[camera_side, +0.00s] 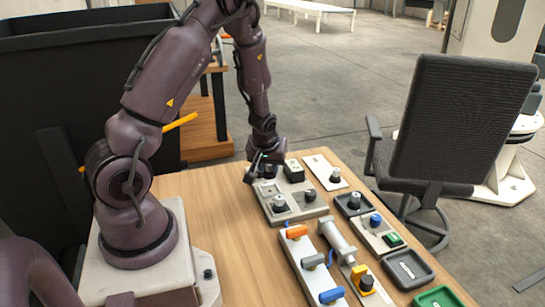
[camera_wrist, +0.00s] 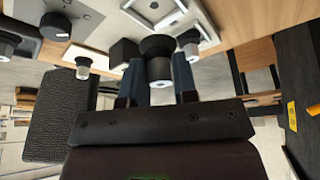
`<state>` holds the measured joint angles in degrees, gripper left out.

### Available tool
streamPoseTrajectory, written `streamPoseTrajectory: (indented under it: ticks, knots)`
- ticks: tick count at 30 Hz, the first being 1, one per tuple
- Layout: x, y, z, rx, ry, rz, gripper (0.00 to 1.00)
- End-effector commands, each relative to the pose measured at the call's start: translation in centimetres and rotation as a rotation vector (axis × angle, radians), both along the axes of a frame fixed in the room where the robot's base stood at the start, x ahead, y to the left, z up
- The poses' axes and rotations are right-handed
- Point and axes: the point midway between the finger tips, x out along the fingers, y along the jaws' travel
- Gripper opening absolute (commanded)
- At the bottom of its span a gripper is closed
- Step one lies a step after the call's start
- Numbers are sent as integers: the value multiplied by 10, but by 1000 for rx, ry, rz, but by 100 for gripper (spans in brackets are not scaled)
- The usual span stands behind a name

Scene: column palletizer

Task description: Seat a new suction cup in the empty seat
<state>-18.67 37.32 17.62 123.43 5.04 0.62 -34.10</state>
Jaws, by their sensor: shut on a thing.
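My gripper (camera_side: 262,165) is over the far left corner of a grey plate (camera_side: 266,192) on the table. In the wrist view my gripper (camera_wrist: 158,72) is shut on a suction cup (camera_wrist: 158,46) with a black flared part and a pale grey fitting. I cannot tell whether this cup touches the plate. The plate carries another cup (camera_side: 279,202), a black knob (camera_side: 310,195) and a black box (camera_side: 293,170). Another cup (camera_wrist: 190,42) shows close beside the held one in the wrist view. The empty seat is not clearly visible.
A small pale plate with a cup (camera_side: 334,174) lies behind the grey plate. To the right are a black tray (camera_side: 353,205), a panel with blue and green buttons (camera_side: 380,235), and more trays. A panel with coloured handles (camera_side: 315,265) lies in front. Bare wood lies left.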

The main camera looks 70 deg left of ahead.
Motion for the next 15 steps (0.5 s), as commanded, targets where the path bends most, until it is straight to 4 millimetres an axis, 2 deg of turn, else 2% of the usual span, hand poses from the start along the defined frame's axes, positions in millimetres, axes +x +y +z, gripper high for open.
streamPoseTrajectory:
  ticks: [6, 15]
  knots:
    - [0, 0, -24, -1, 2, -1, 4]
    - [0, 0, -41, -1, 0, 0, 4]
